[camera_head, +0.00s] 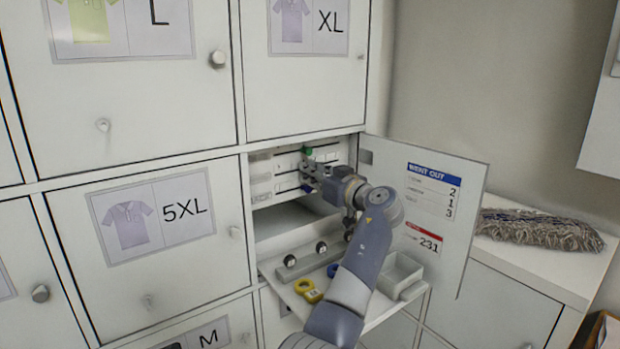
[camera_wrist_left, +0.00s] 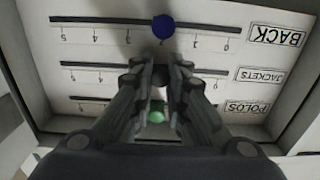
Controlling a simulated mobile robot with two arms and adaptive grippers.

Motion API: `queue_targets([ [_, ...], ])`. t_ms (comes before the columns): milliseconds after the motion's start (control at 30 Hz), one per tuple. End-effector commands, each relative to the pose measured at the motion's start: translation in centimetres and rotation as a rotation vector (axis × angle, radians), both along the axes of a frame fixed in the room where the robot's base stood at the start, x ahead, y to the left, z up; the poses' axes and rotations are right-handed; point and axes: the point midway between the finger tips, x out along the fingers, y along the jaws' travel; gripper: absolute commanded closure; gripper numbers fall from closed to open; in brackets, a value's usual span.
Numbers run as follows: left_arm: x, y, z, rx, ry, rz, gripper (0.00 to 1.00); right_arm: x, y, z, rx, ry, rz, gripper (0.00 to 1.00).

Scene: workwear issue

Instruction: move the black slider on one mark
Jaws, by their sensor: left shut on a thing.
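In the head view my left gripper (camera_head: 312,174) reaches into the open locker at the slider board (camera_head: 262,180) on its back wall. In the left wrist view the board hangs upside down, with rows labelled BACK, JACKETS and POLOS. My left gripper (camera_wrist_left: 160,78) is shut on the black slider in the middle JACKETS row; its fingers hide most of the slider and the marks around it. The green slider (camera_wrist_left: 156,114) is on the POLOS row, partly behind the fingers.
The open door (camera_head: 456,190) at right carries a WENT OUT card (camera_head: 432,191) showing 2, 1, 3. A fold-down shelf holds a bar with dark knobs (camera_head: 290,262), yellow rings (camera_head: 307,290), a blue ring (camera_head: 333,270) and a white tray (camera_head: 402,274). Closed lockers stand around.

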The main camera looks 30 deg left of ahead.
Motion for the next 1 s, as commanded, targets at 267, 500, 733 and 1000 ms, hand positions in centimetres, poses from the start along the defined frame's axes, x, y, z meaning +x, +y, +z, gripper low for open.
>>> queue_targets([
  [267,0.0,0.0,-0.1,-0.003,0.001,0.000,0.63,0.0,0.0,0.0,0.000,0.001,0.000,0.66],
  [500,0.0,0.0,0.0,-0.001,0.000,0.000,0.63,-0.1,-0.3,0.0,-0.003,0.001,0.001,0.66],
  [733,-0.6,-1.8,-0.1,-0.001,0.000,-0.002,0.63,-0.2,-0.3,0.0,-0.004,0.003,0.001,0.66],
  [1000,-2.8,-7.1,-0.1,-0.003,0.001,-0.003,0.63,-0.1,-0.2,0.0,-0.003,0.003,0.001,0.66],
])
